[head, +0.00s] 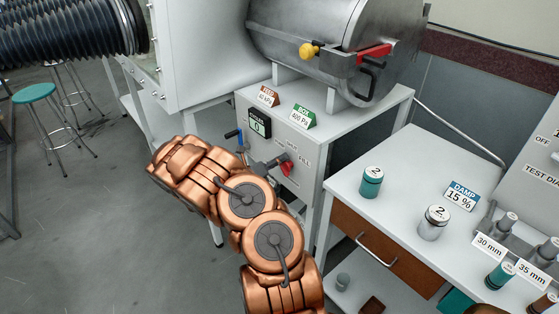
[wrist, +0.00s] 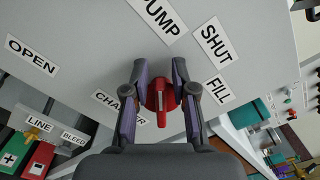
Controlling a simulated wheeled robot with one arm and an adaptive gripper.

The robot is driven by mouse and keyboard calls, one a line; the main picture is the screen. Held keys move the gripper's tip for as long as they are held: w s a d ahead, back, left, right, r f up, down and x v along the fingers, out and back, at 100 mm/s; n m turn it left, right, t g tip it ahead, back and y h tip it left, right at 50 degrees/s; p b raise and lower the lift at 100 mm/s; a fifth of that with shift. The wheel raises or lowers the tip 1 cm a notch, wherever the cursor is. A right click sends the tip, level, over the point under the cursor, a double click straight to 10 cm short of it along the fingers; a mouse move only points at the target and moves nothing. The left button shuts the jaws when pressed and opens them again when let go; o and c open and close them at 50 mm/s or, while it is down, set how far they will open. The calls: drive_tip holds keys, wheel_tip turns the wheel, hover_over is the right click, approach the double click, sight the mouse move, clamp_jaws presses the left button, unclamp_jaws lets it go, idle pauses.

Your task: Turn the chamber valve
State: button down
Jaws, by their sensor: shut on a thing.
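The chamber valve is a red knob (wrist: 160,97) with a white stripe, on the grey panel front. It also shows in the head view (head: 288,168), right of my gripper (head: 274,163). In the wrist view, my gripper (wrist: 158,80) has one finger on each side of the knob and is shut on it. The stripe runs roughly up and down in that view, toward the PUMP label (wrist: 160,14). The SHUT (wrist: 214,41) and FILL (wrist: 217,90) labels are to the right. The CHAMBER label (wrist: 118,106) is partly hidden by a finger.
A steel chamber (head: 300,50) stands above. The side table (head: 400,180) at right holds numbered jars. Open floor (head: 80,220) lies left.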

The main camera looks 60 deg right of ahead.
drive_tip(key=c, duration=1.1)
unclamp_jaws()
drive_tip(key=shift+s+f, duration=0.3)
drive_tip(key=shift+f, duration=0.1)
drive_tip(key=shift+c, duration=0.2)
drive_tip(key=shift+o, duration=1.2)
drive_tip(key=shift+w+r, duration=0.15)
drive_tip(key=shift+r, duration=0.05)
drive_tip(key=v, duration=1.2)
drive_tip(key=shift+o, duration=0.4)
